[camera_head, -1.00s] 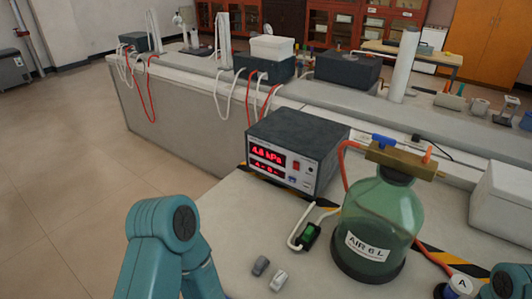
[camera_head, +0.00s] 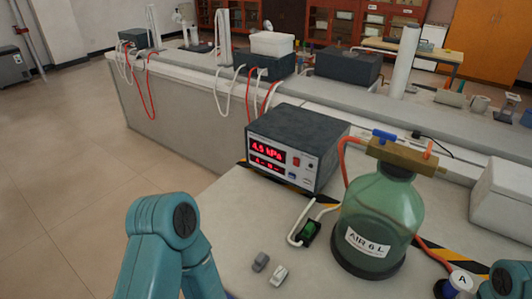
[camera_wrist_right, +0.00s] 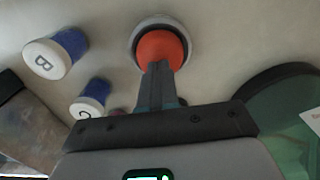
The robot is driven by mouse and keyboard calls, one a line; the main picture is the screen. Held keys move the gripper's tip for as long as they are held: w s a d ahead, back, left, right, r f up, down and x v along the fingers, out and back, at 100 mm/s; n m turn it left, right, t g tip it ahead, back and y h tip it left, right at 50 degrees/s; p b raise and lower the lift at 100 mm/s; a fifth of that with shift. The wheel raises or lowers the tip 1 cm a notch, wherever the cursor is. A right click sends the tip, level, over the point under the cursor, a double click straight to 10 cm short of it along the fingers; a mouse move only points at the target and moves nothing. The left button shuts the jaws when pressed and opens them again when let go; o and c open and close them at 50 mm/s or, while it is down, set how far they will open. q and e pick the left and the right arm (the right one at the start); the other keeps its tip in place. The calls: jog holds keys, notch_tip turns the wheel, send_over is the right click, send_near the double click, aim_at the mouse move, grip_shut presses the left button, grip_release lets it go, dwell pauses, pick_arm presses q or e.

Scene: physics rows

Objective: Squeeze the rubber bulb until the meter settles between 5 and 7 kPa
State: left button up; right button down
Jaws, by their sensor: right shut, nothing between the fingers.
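The meter (camera_head: 293,147) is a dark box with a red display (camera_head: 266,151) that reads about 4.5 kPa. The orange-red rubber bulb (camera_wrist_right: 162,46) sits in a pale round ring in the right wrist view; the head view does not show it. My right gripper (camera_wrist_right: 157,72) has its fingers shut together, with nothing between them. Its tips overlap the bulb's near side in the picture; I cannot tell how hard they press, if at all. The green bottle labelled AIR 6 L (camera_head: 380,215) stands right of the meter. My left gripper is out of view.
White-topped blue knobs marked B (camera_wrist_right: 50,58) and C (camera_wrist_right: 88,105) stand beside the bulb; knob A (camera_head: 460,281) is at lower right. A green switch (camera_head: 310,231) and two small grey pieces (camera_head: 270,269) lie before the meter. A white box (camera_head: 503,193) stands at right.

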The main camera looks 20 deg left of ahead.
jog(key=shift+f+b, duration=1.25)
jog(key=shift+f, duration=0.45)
jog(key=shift+r+p, duration=1.4)
jog(key=shift+r, duration=0.55)
jog(key=shift+f, duration=0.1)
jog(key=shift+f+b, duration=1.65)
jog(key=shift+f, duration=0.15)
jog(key=shift+r+p, duration=1.4)
jog(key=shift+r, duration=0.5)
jog(key=shift+r, duration=0.1)
notch_tip(320, 180, up, 7)
jog(key=p, duration=0.5)
